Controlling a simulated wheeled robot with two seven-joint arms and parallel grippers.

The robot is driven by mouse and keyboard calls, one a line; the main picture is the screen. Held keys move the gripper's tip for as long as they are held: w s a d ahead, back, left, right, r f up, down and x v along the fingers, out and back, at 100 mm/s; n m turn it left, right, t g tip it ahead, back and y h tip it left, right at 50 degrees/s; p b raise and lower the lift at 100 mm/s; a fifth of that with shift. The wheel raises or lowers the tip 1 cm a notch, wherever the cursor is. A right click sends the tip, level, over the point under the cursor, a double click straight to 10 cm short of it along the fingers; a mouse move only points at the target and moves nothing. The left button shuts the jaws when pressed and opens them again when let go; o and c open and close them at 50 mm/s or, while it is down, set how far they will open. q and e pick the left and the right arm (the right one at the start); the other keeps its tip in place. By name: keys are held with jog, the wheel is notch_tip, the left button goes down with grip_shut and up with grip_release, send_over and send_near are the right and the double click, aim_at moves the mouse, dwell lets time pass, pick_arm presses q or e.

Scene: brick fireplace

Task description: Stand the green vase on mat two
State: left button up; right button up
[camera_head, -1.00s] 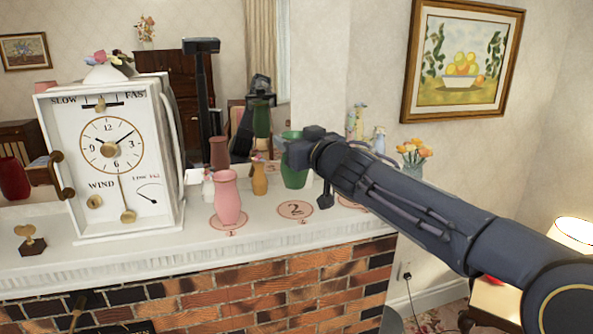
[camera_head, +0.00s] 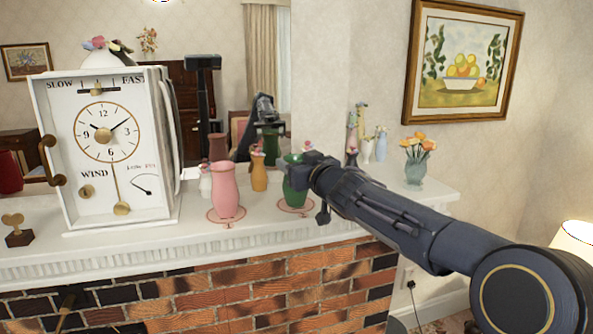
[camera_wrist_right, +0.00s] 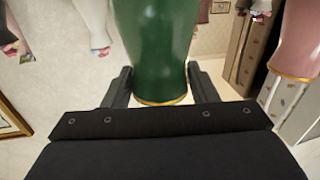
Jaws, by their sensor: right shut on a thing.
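The green vase (camera_head: 292,190) is upright on the mantel side, right of the pink vase, with its base over mat two (camera_head: 309,207). It covers much of the mat and its number; I cannot tell whether the base touches. My right gripper (camera_head: 299,168) is shut on the green vase, coming from the right and hiding part of it. In the right wrist view the green vase (camera_wrist_right: 158,45) sits between the two fingers (camera_wrist_right: 160,88), its gold rim low in the picture. My left gripper is not in view.
The pink vase (camera_head: 225,190) stands on its own mat (camera_head: 213,219) to the left. An orange vase (camera_head: 259,172) stands behind, between them. A big white clock (camera_head: 107,150) is further left. A teal vase of tulips (camera_head: 415,170) stands to the right, past my arm.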

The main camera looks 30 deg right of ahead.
jog(key=o, duration=1.2)
jog(key=shift+r, duration=0.1)
jog(key=shift+s, duration=0.2)
jog(key=s+p, duration=0.2)
jog(key=s, duration=1)
jog(key=s+a+f+g+y, duration=0.1)
jog(key=s+a+f+g, duration=0.3)
jog(key=s+f, duration=0.4)
jog(key=s+a+f+m+g+y, duration=0.1)
jog(key=s+a+f+g+y, duration=0.1)
jog(key=s+a+f+g, duration=0.2)
jog(key=s+a+f+g+y, duration=0.1)
jog(key=s+a+f+g, duration=0.3)
jog(key=s+a+f, duration=0.5)
jog(key=s+f, duration=0.4)
jog(key=shift+f+m, duration=0.25)
jog(key=shift+m, duration=0.05)
